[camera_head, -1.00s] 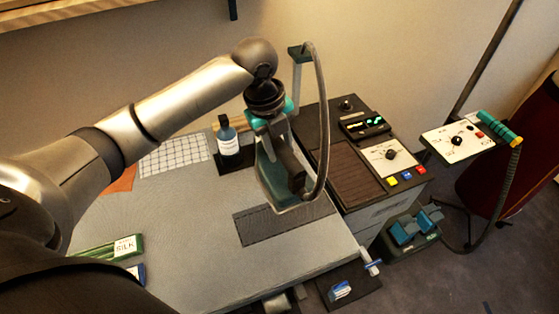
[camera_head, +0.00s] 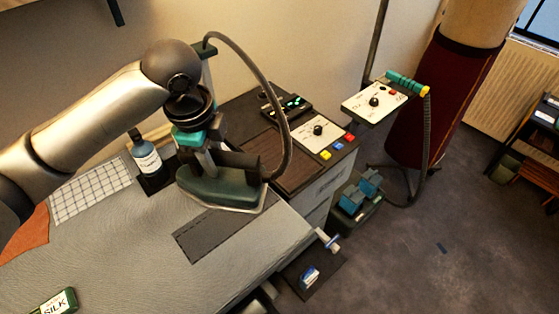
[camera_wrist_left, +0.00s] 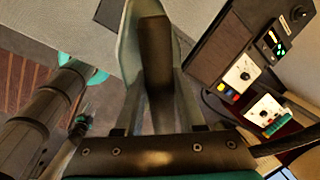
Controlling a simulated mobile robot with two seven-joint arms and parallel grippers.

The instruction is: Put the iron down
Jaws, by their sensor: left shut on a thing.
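The iron (camera_head: 222,192) has a dark green body and a pale sole edge, and its sole is near level. My left gripper (camera_head: 222,160) is shut on the iron's handle from above. The iron is over the back part of the grey table (camera_head: 110,250), by the dark grey mat (camera_head: 235,222); I cannot tell whether its sole touches. In the left wrist view the iron (camera_wrist_left: 150,70) extends away between the fingers of my left gripper (camera_wrist_left: 155,125).
A brown ribbed pad (camera_head: 290,165) lies on the dark station right of the iron, beside a white control panel (camera_head: 318,130). A hose (camera_head: 270,80) arches over the iron. A blue bottle (camera_head: 145,155) stands close left. The table's front is mostly clear.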

